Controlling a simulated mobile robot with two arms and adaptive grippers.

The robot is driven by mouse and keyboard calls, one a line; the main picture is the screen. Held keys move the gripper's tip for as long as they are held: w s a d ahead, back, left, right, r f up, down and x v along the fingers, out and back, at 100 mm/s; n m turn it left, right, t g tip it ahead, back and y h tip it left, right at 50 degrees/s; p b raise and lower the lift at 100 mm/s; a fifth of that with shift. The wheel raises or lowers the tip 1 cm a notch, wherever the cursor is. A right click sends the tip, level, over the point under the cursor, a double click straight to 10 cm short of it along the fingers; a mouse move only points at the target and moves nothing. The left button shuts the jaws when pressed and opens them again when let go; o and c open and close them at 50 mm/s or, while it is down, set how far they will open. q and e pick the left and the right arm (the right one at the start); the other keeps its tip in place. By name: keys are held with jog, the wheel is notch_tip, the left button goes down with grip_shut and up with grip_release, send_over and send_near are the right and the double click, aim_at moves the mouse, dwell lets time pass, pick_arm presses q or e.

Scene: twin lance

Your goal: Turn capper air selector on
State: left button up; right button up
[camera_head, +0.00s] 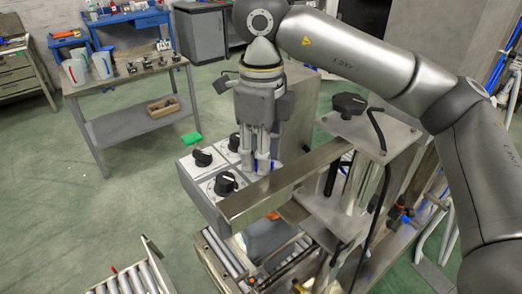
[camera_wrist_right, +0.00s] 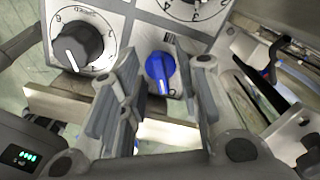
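The blue selector knob (camera_wrist_right: 158,66) sits on the grey control panel (camera_wrist_right: 130,12) in the right wrist view. Its white pointer line points toward the bottom of that picture, and small marks beside it are too small to read surely. My right gripper (camera_wrist_right: 157,62) is open, with one finger on each side of the blue knob and a visible gap to each side. In the head view my right gripper (camera_head: 262,165) points down at the panel (camera_head: 190,178) and mostly hides the blue knob. My left gripper is not in view.
Black dial knobs (camera_head: 225,184) stand close to my right gripper; one dial (camera_wrist_right: 77,46) shows beside the left finger. A metal guide rail (camera_head: 285,185) crosses in front of the panel. A black hand knob (camera_head: 349,104) on a post stands to the right. A workbench (camera_head: 130,85) stands behind left.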

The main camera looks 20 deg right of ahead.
notch_tip(320, 180, up, 12)
dwell(0.6)
jog(key=shift+r, duration=0.1)
